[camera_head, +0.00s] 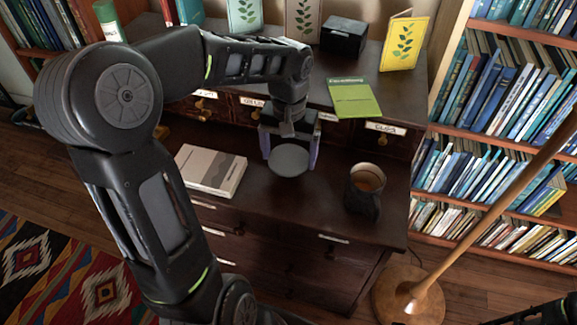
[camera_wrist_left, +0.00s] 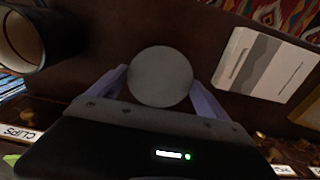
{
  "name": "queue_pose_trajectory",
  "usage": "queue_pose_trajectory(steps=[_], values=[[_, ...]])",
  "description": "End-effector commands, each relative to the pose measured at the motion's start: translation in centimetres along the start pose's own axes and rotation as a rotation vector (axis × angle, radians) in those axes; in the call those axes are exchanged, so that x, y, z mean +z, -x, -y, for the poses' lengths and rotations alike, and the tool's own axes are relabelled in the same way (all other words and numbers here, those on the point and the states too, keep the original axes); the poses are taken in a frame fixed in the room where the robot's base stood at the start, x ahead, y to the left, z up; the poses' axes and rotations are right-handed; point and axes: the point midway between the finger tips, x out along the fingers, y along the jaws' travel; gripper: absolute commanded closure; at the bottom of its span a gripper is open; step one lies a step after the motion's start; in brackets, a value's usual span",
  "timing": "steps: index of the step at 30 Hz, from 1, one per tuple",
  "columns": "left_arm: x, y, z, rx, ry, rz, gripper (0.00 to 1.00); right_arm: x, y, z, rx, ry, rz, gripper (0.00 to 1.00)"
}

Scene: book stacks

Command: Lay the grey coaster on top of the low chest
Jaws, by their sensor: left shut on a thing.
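The grey coaster (camera_head: 289,160) is a flat round disc. My left gripper (camera_head: 289,158) points down and is shut on it, one finger on each side. The left wrist view also shows the coaster (camera_wrist_left: 160,76) between the two pale purple fingers. The coaster is over the lower dark wooden top (camera_head: 272,205) of the drawer unit, which looks like the low chest. I cannot tell whether it touches that wood. My right gripper is not clearly seen.
A white-and-grey book (camera_head: 210,170) lies left of the coaster. A dark mug (camera_head: 364,188) stands to its right. The raised back shelf holds a green book (camera_head: 354,98), a black box (camera_head: 343,37) and upright cards. A lamp pole (camera_head: 497,205) crosses the right side.

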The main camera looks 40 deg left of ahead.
Motion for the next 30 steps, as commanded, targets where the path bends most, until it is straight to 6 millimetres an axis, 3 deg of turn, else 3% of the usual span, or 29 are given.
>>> queue_pose_trajectory(steps=[10,23,24,27,30], values=[[0.1,-4.7,0.0,0.0,0.0,0.003,0.52,0.0,-0.6,-0.2,0.0,0.0,0.0,1.0],[0.0,-5.3,0.0,0.0,-0.001,0.001,0.52,0.0,-0.9,-0.3,0.0,0.0,0.0,1.0],[0.0,-5.2,0.0,0.0,-0.001,0.001,0.1,0.0,-0.8,-0.3,0.0,0.0,0.0,1.0],[0.0,-5.2,0.0,0.0,0.0,0.001,0.01,0.0,-0.8,-0.3,0.0,0.0,0.0,1.0],[0.0,-5.2,0.0,0.0,0.0,0.001,0.0,0.0,-0.8,-0.3,0.0,0.0,0.0,1.0]])
